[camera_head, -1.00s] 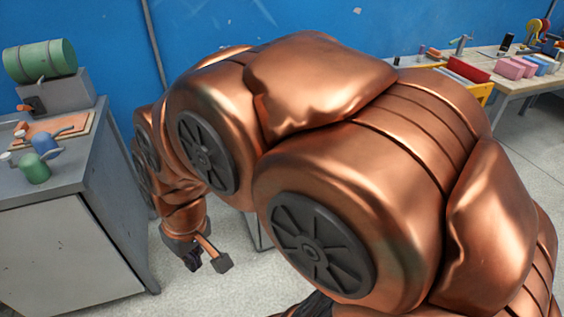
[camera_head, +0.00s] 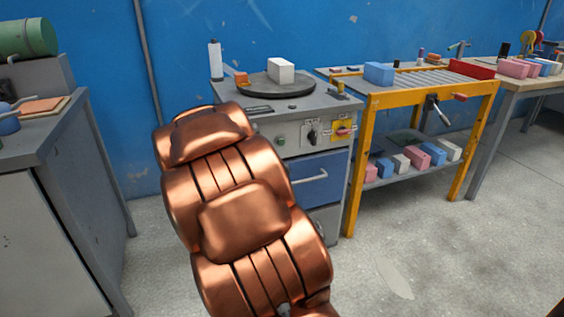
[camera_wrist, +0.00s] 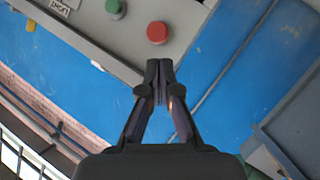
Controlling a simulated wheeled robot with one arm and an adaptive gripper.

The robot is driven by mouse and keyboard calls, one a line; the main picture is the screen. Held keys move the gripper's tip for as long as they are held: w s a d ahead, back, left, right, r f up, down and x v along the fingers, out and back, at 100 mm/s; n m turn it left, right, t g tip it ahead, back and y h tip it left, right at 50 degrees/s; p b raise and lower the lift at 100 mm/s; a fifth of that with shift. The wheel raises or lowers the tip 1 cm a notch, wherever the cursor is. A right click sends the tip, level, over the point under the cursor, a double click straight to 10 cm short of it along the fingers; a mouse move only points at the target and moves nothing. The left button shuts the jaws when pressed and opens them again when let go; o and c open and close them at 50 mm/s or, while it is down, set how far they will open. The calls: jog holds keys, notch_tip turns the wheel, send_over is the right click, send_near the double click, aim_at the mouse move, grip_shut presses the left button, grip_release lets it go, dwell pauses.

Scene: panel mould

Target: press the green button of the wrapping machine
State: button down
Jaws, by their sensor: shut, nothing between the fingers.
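The wrapping machine (camera_head: 330,104) is a grey cabinet with a round dark turntable on top. Its front panel carries the green button (camera_head: 281,141), a dark rotary switch (camera_head: 312,135) and a yellow-backed switch (camera_head: 343,130). In the wrist view the green button (camera_wrist: 116,8) is at the top edge, partly cut off, with a red button (camera_wrist: 157,33) to its lower right. My gripper (camera_wrist: 160,68) is shut and empty, its tips below the red button in the picture and apart from the green one. In the head view my arm hides the gripper and the panel's left part.
A white block (camera_head: 281,70) sits on the turntable, with a white roll (camera_head: 214,60) behind left. A yellow-framed roller table (camera_head: 366,150) stands right of the machine. A grey cabinet (camera_head: 60,190) stands at left. Grey floor (camera_head: 420,240) is open at front right.

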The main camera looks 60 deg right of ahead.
aim_at(281, 142)
jog(key=s+d+f+g+h+b, duration=0.2)
jog(key=s+d+h+b, duration=0.1)
jog(key=d, duration=0.3)
jog(key=s+d+f+m+g+h+b, duration=0.1)
jog(key=s+d+f+g+h+b, duration=0.1)
jog(key=s+d, duration=0.4)
jog(key=shift+h+b, duration=0.6)
jog(key=shift+b, duration=0.1)
jog(key=shift+w+d+p, duration=0.35)
jog(key=shift+w+d, duration=0.45)
jog(key=shift+w, duration=0.4)
jog(key=shift+w+d+p, duration=0.4)
jog(key=shift+w+d, duration=0.35)
jog(key=shift+w, duration=0.45)
jog(key=shift+w+d+p, duration=0.35)
jog(key=shift+w+d, duration=0.45)
jog(key=shift+w, duration=0.4)
